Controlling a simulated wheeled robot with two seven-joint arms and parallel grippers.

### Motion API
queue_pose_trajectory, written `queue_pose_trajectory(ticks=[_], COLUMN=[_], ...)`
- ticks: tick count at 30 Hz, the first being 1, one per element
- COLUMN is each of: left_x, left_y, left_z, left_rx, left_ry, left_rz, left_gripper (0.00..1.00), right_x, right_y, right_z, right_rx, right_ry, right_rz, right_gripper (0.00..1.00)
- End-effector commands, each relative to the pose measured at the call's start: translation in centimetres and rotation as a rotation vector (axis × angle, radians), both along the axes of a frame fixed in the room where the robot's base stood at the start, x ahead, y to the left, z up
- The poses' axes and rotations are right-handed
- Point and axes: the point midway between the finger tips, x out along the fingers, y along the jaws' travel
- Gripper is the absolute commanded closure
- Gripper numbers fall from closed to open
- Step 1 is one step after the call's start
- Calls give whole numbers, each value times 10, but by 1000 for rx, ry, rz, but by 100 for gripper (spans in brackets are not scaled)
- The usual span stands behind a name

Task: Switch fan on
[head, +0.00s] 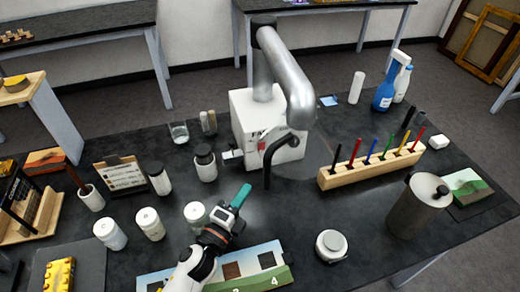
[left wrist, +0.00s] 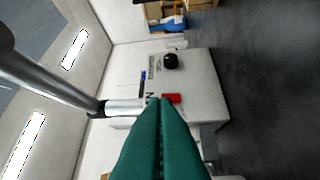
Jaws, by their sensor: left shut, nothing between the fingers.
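The fan unit is a white box (head: 268,125) with a thick silver pipe (head: 292,80) rising from its top and bending forward. In the left wrist view its white front (left wrist: 203,90) carries a black round knob (left wrist: 170,61) and a red switch (left wrist: 172,99). The switch's on or off position cannot be read. My left gripper (head: 243,193), with teal fingers, is shut and empty, in front of the box in the head view. In the left wrist view the closed fingertips (left wrist: 159,101) point toward the box beside the red switch and partly cover it; contact cannot be told.
A black curved piece (head: 270,160) hangs before the box. White-lidded jars (head: 150,223) stand left of my gripper, and a dark-lidded jar (head: 205,163) stands beside the box. A wooden rack (head: 370,167) of coloured sticks is at right. Bare black tabletop lies between rack and gripper.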

Motion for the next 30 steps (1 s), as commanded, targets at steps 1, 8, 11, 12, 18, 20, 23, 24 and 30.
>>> queue_pose_trajectory(ticks=[1, 8, 11, 12, 18, 20, 23, 24, 30], left_x=[1, 21, 39, 47, 85, 94, 109, 113, 126], left_y=[0, -11, -20, -24, -44, -47, -40, -38, -34], left_z=[0, 6, 8, 9, 13, 14, 16, 16, 17], left_rx=[0, -2, -3, -3, -4, -1, 1, 0, -1], left_ry=[0, -2, -1, -2, 0, 0, 0, 0, 0], left_rz=[0, 1, 1, 0, 1, 0, 1, 1, 0], left_gripper=[100, 100, 100, 100, 100, 100, 100, 100, 100], right_x=[-1, 17, 28, 29, 25, 22, 18, 17, 16], right_y=[3, 1, -2, -3, -7, -8, -8, -9, -9], right_z=[0, 8, 14, 16, 22, 24, 29, 30, 32], right_rx=[4, 1, -1, -2, -7, -7, -9, -9, -10], right_ry=[2, -24, -43, -46, -39, -35, -29, -27, -25], right_rz=[0, 2, 1, -1, -3, -3, -3, -2, -2], right_gripper=[45, 45, 45, 45, 45, 45, 45, 45, 45])
